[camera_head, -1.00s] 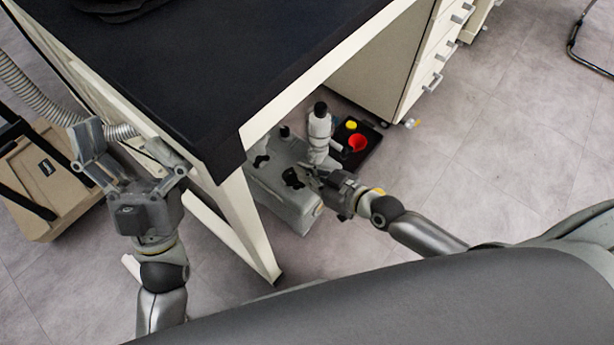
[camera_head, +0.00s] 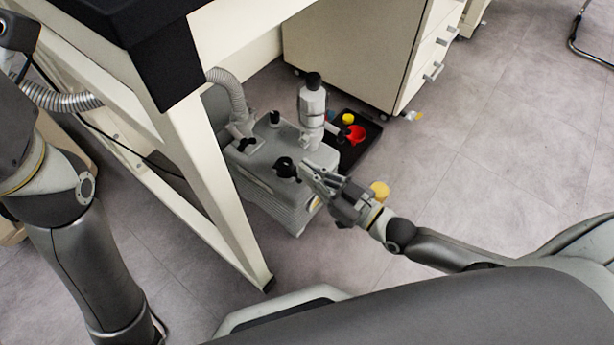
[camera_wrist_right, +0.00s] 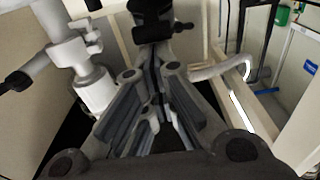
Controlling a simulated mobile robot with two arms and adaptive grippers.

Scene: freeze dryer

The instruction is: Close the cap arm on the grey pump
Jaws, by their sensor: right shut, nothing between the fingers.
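The grey pump (camera_head: 262,165) stands on the floor beside the bench leg. A black cap piece (camera_head: 286,167) sits on its top near the front; I cannot tell its exact angle. In the right wrist view, a black part (camera_wrist_right: 152,22) shows just beyond my fingertips. My right gripper (camera_head: 304,168) is shut and empty, right beside the black cap piece. It also shows shut in the right wrist view (camera_wrist_right: 152,62); contact is unclear. My left arm (camera_head: 60,210) crosses the left side, with its gripper out of view.
A pale upright cylinder (camera_head: 312,103) with a black top rises from the pump. A black tray (camera_head: 368,150) holds a red funnel (camera_head: 355,133) and a yellow cap (camera_head: 348,118). The bench leg (camera_head: 215,205) stands left of the pump.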

